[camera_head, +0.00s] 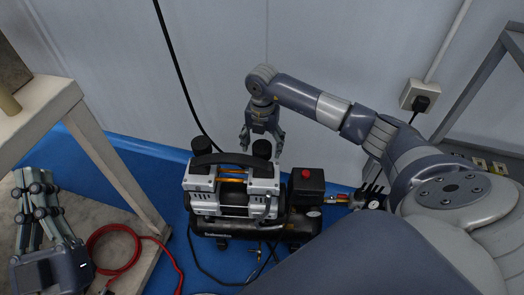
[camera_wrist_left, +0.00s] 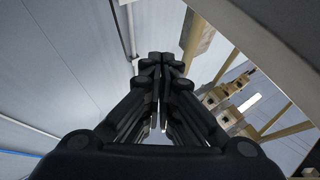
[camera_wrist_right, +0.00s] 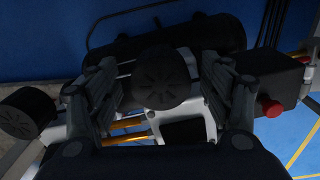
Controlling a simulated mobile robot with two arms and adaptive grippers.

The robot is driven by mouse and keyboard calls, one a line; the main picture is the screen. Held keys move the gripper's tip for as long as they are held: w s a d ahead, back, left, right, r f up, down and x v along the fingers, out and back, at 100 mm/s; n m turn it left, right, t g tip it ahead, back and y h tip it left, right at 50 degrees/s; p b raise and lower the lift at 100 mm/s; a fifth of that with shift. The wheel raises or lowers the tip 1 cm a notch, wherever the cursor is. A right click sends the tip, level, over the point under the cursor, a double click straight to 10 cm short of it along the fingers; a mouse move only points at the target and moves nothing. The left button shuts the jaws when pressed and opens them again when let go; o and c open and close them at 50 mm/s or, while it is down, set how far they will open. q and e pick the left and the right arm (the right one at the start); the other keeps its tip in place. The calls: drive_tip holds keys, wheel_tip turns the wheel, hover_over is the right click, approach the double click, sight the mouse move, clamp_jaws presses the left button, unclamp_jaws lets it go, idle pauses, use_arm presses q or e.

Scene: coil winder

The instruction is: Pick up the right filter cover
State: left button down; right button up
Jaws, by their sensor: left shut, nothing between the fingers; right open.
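The right filter cover (camera_head: 262,149) is a black round cap on top of the silver and black compressor (camera_head: 203,184). My right gripper (camera_head: 262,141) is above it, pointing down, with its fingers open on either side of the cap. In the right wrist view the cap (camera_wrist_right: 160,80) lies between the open fingers, with gaps at both sides. The left filter cover (camera_head: 201,144), a similar black cap, also shows at the left of the right wrist view (camera_wrist_right: 27,112). My left gripper (camera_head: 36,183) is shut and empty, away at the lower left.
A black box with a red knob (camera_head: 307,173) stands at the compressor's right, beside a gauge (camera_head: 374,204). A black handle (camera_head: 232,160) arches over the compressor. A table frame (camera_head: 104,160) and coiled red hose (camera_head: 106,229) are at left. The wall is close behind.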

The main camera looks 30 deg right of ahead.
use_arm(q)
drive_tip(key=shift+s+r+t, duration=0.4)
drive_tip(key=shift+s+r, duration=0.05)
drive_tip(key=shift+r, duration=0.25)
use_arm(e)
drive_tip(key=shift+f, duration=0.45)
drive_tip(key=c, duration=1)
use_arm(q)
drive_tip(key=shift+w, duration=0.1)
use_arm(e)
drive_tip(key=shift+r, duration=0.15)
